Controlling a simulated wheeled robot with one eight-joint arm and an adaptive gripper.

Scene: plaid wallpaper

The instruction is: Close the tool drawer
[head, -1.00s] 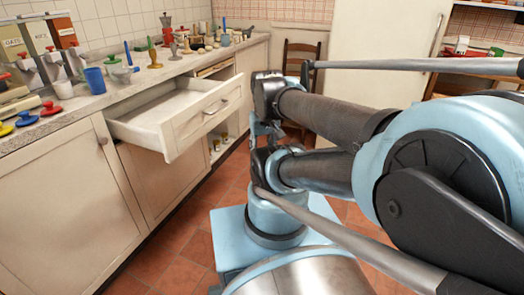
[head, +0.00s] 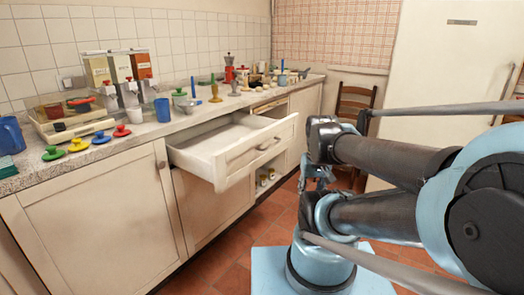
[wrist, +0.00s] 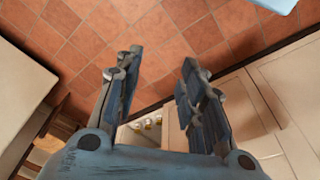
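The tool drawer (head: 238,152) is pulled well out of the cream cabinet under the counter. Its pale inside shows and looks empty where visible. It has a light front with a bar handle (head: 268,144). My gripper (head: 318,172) hangs to the right of the drawer front, apart from it in the head view, partly hidden by my arm. In the wrist view my gripper (wrist: 160,78) has its two fingers spread with nothing between them, over the tiled floor. I cannot tell the drawer from the other cabinet panels in the wrist view.
The counter (head: 140,130) holds lids, cups, canisters and utensils. An open shelf with small jars (wrist: 150,122) lies beyond the fingers. A wooden chair (head: 352,108) and a pale fridge (head: 440,70) stand at the back. The tiled floor (head: 215,255) before the cabinets is clear.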

